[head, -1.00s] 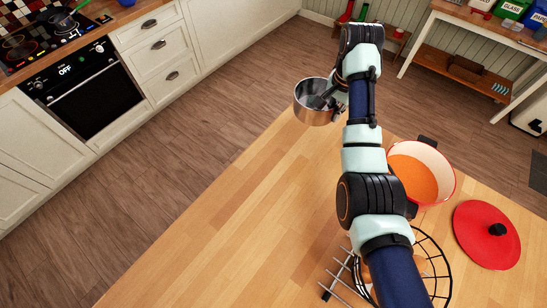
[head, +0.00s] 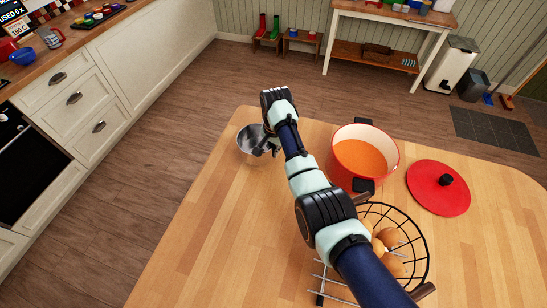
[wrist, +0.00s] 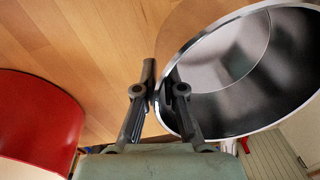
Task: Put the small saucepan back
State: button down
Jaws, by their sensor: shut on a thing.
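The small saucepan (head: 248,142) is steel-coloured and shows at the far left corner of the wooden island (head: 215,220). My gripper (head: 270,146) is at its right side, partly hidden by my arm in the head view. In the wrist view my gripper (wrist: 160,108) has its fingers close together beside the saucepan's rim, shut on the saucepan. The saucepan (wrist: 235,75) fills the right side there, its open mouth showing an empty inside. I cannot tell whether its base touches the island.
A red pot (head: 342,174) with orange contents stands right of my arm, its red lid (head: 425,190) beside it. A wire basket (head: 427,250) of eggs and a metal rack (head: 321,290) are near my forearm. The left part of the island is clear. Drawers (head: 75,97) line the left.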

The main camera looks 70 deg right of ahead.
jog(key=shift+f+b, duration=0.3)
jog(key=shift+f, duration=1.75)
jog(key=shift+f, duration=0.1)
jog(key=c, duration=1.3)
grip_release()
jog(key=r, duration=0.4)
jog(key=r+p, duration=0.1)
jog(key=r, duration=0.7)
jog(key=shift+s+a, duration=0.3)
